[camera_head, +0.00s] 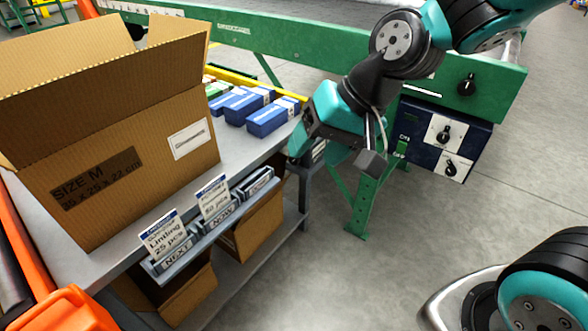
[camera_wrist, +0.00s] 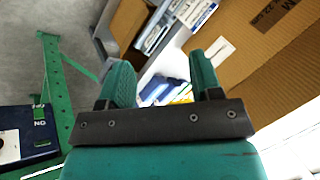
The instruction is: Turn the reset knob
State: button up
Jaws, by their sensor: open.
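A dark blue control panel (camera_head: 422,133) hangs under the green conveyor frame at the right. It carries two black knobs on white plates, an upper one (camera_head: 445,134) and a lower one (camera_head: 451,168). A third black knob (camera_head: 467,85) sits on the green frame above. I cannot read which is the reset knob. My gripper (camera_head: 314,150) is open and empty, left of the panel, near the table's right end. In the wrist view its two teal fingers (camera_wrist: 162,78) stand apart. The blue panel (camera_wrist: 30,135) shows there at the lower left, partly cut off.
A large open cardboard box (camera_head: 120,160) stands on the grey table, with blue packs (camera_head: 265,118) behind it. Label holders (camera_head: 190,235) line the table's front edge. A green leg (camera_head: 362,205) stands below the conveyor. The floor (camera_head: 400,240) before the panel is clear.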

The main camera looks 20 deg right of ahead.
jog(key=w+d+f+m+t+h+b, duration=0.1)
jog(key=w+d+f+m+t+b, duration=0.15)
jog(key=w+d+f+m, duration=0.4)
jog(key=w+d+f+m+t+b, duration=0.1)
jog(key=w+d+f+m+t, duration=0.25)
jog(key=w+f+m, duration=0.45)
jog(key=w+a+f+b, duration=0.1)
jog(key=w+f, duration=0.2)
jog(key=w, duration=0.1)
jog(key=w+a+f+n+b, duration=0.1)
jog(key=w+a+f+b, duration=0.1)
jog(key=w+f, duration=0.2)
jog(key=w+a+f+n+g+b, duration=0.1)
jog(key=w+a+f, duration=0.1)
jog(key=w+f, duration=0.1)
jog(key=shift+w+a+f+n, duration=0.1)
jog(key=shift+w+f+n, duration=0.15)
jog(key=shift+w, duration=0.25)
jog(key=shift+r, duration=0.1)
jog(key=c, duration=0.9)
